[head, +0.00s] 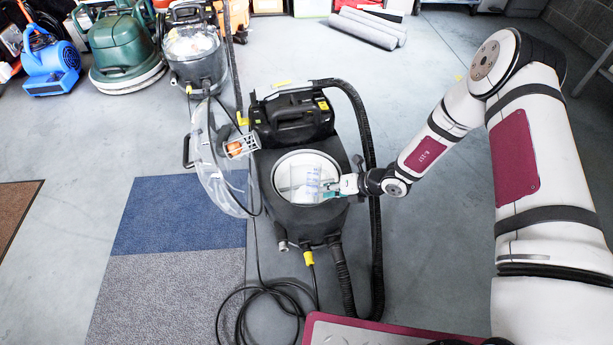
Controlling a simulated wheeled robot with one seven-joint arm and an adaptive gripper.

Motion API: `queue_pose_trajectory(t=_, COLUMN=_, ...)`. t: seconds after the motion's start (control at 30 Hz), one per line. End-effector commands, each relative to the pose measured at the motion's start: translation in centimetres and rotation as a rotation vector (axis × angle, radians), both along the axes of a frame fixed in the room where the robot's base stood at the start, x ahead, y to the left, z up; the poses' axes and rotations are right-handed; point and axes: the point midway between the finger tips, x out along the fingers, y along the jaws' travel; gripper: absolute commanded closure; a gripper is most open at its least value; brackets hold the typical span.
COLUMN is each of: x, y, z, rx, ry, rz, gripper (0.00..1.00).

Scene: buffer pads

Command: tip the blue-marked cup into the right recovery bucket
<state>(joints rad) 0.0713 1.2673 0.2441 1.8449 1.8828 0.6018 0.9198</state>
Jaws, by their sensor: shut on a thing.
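My gripper (336,188) reaches in from the right, its fingers over the round white opening of a black machine. It is shut on a small, pale, see-through cup (310,180) with faint bluish marks. The cup is over or inside the opening; its exact tilt and contents are too small to tell. The recovery bucket (290,161) under it has a pale inside and a black body, and its clear lid (218,170) hangs open on the left. A second machine (195,55) with a clear dome stands further back to the left.
A black hose (376,250) runs down the machine's right side, and a cable (262,300) lies coiled in front. Blue and grey mats (180,215) lie to the left. A green machine (122,45) and blue blower (50,65) stand behind.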

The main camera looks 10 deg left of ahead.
Motion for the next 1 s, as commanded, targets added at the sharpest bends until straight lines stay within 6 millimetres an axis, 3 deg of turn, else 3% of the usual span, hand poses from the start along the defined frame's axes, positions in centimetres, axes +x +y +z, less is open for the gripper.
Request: queue_pose_trajectory(t=1.0, x=0.07, y=-0.10, z=-0.13, rx=-0.016, ry=0.135, rz=0.003, gripper=1.00)
